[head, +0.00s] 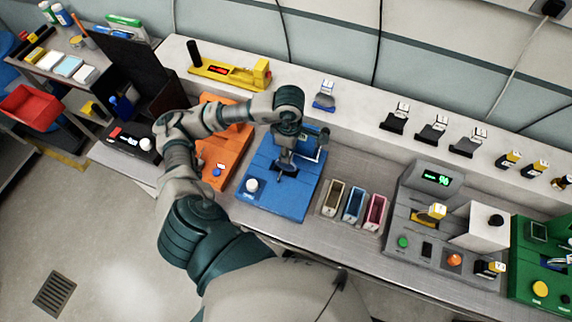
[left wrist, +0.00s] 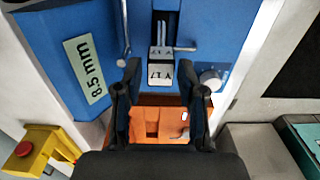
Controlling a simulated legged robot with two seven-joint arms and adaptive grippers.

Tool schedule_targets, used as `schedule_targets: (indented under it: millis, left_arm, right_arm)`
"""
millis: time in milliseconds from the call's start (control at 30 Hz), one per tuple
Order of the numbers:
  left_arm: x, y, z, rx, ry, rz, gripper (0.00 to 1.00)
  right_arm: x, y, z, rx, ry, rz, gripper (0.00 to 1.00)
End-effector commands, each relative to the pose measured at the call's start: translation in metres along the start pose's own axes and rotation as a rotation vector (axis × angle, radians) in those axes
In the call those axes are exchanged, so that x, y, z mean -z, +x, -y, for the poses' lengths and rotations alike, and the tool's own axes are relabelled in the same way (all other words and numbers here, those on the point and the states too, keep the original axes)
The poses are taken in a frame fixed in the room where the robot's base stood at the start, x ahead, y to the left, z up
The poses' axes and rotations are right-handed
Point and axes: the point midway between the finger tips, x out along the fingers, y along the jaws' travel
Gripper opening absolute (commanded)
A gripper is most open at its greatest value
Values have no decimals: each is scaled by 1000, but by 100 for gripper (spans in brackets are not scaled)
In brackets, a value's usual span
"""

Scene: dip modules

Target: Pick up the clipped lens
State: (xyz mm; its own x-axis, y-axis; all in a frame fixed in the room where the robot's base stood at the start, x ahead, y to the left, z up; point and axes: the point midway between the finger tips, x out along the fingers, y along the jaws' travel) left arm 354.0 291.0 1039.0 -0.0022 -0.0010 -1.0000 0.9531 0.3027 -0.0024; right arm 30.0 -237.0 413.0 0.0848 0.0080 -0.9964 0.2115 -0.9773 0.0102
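My left gripper (head: 287,172) is over the blue station (head: 262,200) on the bench, its fingers pointing down. In the left wrist view my left gripper (left wrist: 162,78) is open, with a dark finger on each side. A small piece with white, black-marked labels (left wrist: 161,70), likely the clipped lens, sits in a dark slot of the blue station (left wrist: 205,30). Its near end is between the fingertips, with gaps at both sides. In the head view my gripper and arm hide this piece. My right gripper is not in view.
A metal rod (left wrist: 185,49) and silver knob (left wrist: 210,79) are close to the right finger. An orange station (head: 225,145) stands left of the blue one. Three coloured bins (head: 353,204) stand to its right. Several small clip pieces (head: 432,131) line the back ledge.

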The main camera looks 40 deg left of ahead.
Motion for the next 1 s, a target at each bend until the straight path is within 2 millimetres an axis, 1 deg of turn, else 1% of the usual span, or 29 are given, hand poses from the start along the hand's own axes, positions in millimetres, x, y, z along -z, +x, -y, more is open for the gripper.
schedule_targets:
  millis: [33,267,400,533,633,833,867,900,967,1000]
  left_arm:
    - [1,6,0,2,0,-2,40]
    - [2,24,0,2,0,1,40]
    - [2,49,0,5,0,-1,40]
    - [2,66,0,2,0,0,40]
    - [2,72,0,0,1,1,40]
    - [1,72,0,-1,1,1,40]
    - [1,72,0,-1,1,1,35]
    - [1,72,0,-1,1,1,25]
    - [1,72,0,-1,1,1,10]
    - [1,72,0,-1,1,1,0]
  right_arm:
    - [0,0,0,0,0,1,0]
    - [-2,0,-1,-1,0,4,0]
    - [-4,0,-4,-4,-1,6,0]
    - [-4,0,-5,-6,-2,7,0]
    - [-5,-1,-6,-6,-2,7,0]
    - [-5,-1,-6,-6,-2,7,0]
    - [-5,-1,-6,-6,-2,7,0]
    - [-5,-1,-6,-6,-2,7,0]
    - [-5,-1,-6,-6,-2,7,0]
    - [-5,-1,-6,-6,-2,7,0]
